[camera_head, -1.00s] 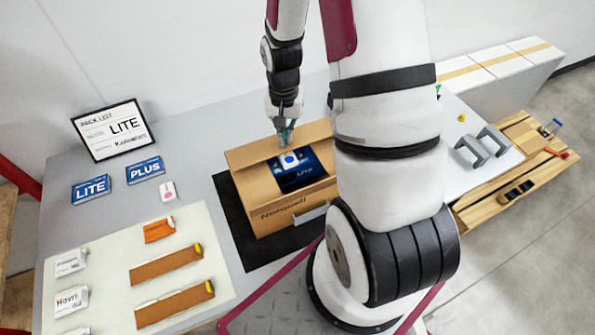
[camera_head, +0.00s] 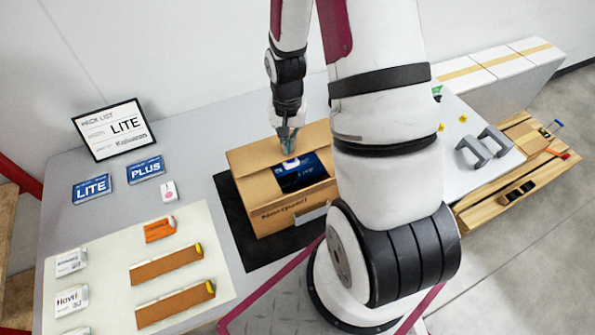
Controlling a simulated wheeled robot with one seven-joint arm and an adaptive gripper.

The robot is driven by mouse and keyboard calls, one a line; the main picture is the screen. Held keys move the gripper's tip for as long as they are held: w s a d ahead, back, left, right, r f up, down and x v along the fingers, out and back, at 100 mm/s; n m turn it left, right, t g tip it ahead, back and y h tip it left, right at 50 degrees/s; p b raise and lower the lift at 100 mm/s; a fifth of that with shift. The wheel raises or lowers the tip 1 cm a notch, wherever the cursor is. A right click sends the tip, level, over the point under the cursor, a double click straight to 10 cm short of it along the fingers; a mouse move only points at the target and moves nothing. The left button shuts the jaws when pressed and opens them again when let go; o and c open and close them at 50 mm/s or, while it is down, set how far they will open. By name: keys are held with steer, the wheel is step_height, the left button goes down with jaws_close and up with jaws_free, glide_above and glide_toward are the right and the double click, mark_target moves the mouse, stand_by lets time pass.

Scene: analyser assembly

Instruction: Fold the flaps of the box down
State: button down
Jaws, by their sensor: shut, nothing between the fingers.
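A cardboard box (camera_head: 258,192) stands on a black mat (camera_head: 242,236), partly hidden on its right by my arm. A flap (camera_head: 254,156) shows along its far left edge. The top is partly open, and a blue item (camera_head: 303,177) with white LITE lettering shows inside. My gripper (camera_head: 289,149) points down at the far edge of the box opening, over or against the far flap. Its fingers are shut with nothing between them. Whether the fingertips touch the cardboard I cannot tell. The right side flap is hidden behind my arm.
A pale mat (camera_head: 120,262) holds small packs and brown strips. Grey handles (camera_head: 483,148) and a wooden pallet (camera_head: 515,180) are at right.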

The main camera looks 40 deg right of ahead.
steer(key=shift+f, duration=0.35)
stand_by(0.3)
steer(key=shift+r+p, duration=1.35)
steer(key=shift+r, duration=2.45)
steer(key=shift+s, duration=0.1)
